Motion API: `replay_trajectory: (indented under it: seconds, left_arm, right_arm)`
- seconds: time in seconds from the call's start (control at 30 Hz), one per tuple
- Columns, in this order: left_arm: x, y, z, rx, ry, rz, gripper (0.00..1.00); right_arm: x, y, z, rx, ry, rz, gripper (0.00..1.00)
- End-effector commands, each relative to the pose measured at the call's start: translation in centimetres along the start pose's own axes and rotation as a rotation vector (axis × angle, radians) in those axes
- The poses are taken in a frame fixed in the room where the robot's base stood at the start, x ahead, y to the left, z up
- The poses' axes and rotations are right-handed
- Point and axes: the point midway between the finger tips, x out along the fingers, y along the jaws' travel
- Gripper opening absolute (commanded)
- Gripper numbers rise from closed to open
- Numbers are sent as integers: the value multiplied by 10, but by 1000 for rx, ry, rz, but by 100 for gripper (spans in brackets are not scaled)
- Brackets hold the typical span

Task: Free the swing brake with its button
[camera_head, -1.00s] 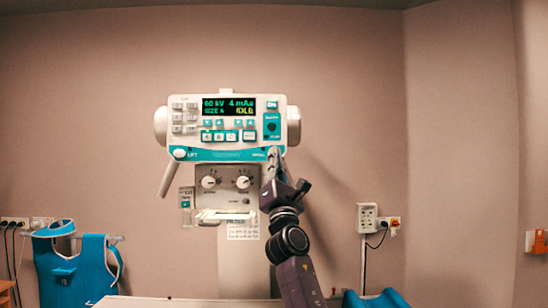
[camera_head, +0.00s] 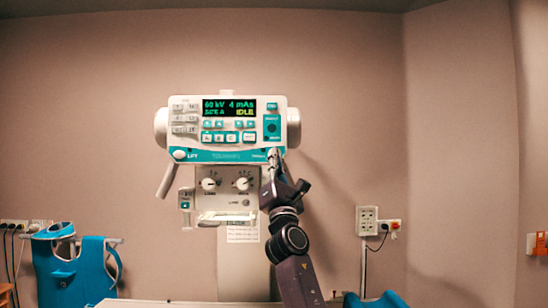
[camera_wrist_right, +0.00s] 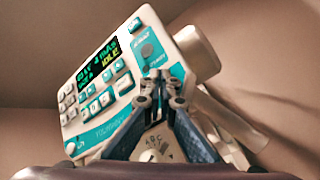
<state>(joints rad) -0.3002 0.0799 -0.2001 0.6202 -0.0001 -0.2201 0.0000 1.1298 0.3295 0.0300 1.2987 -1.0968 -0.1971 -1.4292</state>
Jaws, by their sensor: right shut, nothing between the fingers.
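The white X-ray head with its control panel (camera_head: 187,105) fills the middle of the head view and the left of the wrist view (camera_wrist_right: 125,38). A teal strip (camera_head: 225,155) runs along its lower edge, with a round white button by the word LIFT (camera_head: 180,154) at its left end. My right gripper (camera_head: 275,152) is shut and empty, its tips at the strip's right end; it also shows in the wrist view (camera_wrist_right: 159,92). The tips hide that end, so I see no swing brake button there. I cannot tell whether they touch the panel. My left gripper is out of view.
Two knobs (camera_head: 208,183) and a clear tray (camera_head: 226,217) sit below the panel, close left of my right arm. A grey handle (camera_head: 168,180) hangs at the left. A blue apron (camera_head: 70,270) hangs far left. Wall sockets (camera_head: 367,220) are at the right.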

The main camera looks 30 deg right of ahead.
Motion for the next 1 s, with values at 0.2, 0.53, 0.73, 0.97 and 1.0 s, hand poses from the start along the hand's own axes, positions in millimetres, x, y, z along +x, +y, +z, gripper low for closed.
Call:
replay_trajectory:
  seconds: [0.2,0.53,0.73,0.97,1.0]
  left_arm:
    - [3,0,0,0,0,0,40]
    - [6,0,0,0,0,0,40]
    - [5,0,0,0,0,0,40]
    - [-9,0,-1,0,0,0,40]
    - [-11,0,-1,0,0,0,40]
  right_arm:
    - [1,-1,-1,1,0,0,0]
    - [3,-2,-2,1,1,0,0]
    - [3,-2,-2,1,1,0,0]
    - [-2,4,4,-2,0,0,0]
    - [-4,4,5,-1,0,0,0]
